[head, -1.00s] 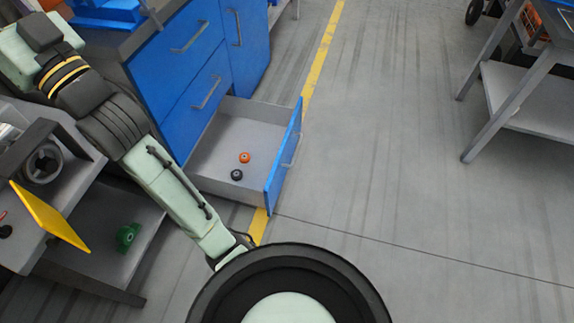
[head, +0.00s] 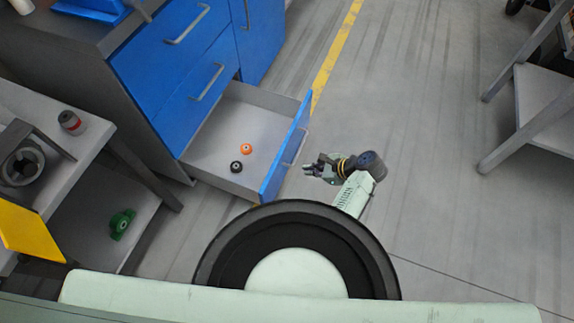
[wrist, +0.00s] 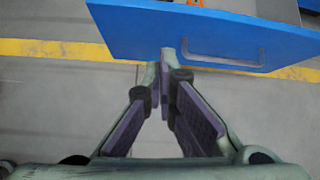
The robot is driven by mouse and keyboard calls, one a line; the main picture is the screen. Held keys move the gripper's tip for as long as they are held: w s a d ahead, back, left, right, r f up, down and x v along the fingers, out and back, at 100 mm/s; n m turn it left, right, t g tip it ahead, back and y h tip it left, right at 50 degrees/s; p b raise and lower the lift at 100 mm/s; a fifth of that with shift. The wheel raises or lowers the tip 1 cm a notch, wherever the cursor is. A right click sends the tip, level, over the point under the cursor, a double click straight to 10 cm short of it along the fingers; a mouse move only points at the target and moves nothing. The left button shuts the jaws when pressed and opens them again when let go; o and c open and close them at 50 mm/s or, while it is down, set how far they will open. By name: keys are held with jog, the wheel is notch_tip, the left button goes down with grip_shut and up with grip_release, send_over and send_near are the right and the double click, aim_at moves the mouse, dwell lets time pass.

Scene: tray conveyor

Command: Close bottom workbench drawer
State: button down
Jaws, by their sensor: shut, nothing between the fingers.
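The bottom drawer (head: 229,128) of the blue workbench (head: 168,75) is pulled far out, with its grey inside showing. Its blue front panel (head: 286,150) has a grey bar handle. An orange round part (head: 246,149) and a black round part (head: 236,167) lie inside the drawer. My gripper (head: 306,169) is shut and empty, just outside the drawer front and pointing at it. In the wrist view the fingertips (wrist: 166,58) are close to the blue panel (wrist: 160,30), left of the handle (wrist: 222,55). I cannot tell whether they touch it.
A grey side table (head: 62,165) at left bears a dark cylinder (head: 71,122) and a yellow plate (head: 30,232); a green part (head: 121,224) lies on its lower shelf. A grey table frame (head: 530,105) stands at right. The floor between is clear.

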jog(key=shift+m, duration=0.5)
jog(key=shift+s+a+r+p+x, duration=0.1)
jog(key=shift+s+a+p+x, duration=0.2)
jog(key=shift+x, duration=1.75)
jog(key=shift+s+a+r+p+x, duration=0.15)
jog(key=shift+s+x, duration=0.25)
jog(key=shift+x, duration=1.65)
jog(key=shift+s+a+r+p+x, duration=0.15)
jog(key=shift+s+a+x, duration=0.15)
jog(key=shift+x, duration=1.75)
jog(key=shift+f, duration=0.15)
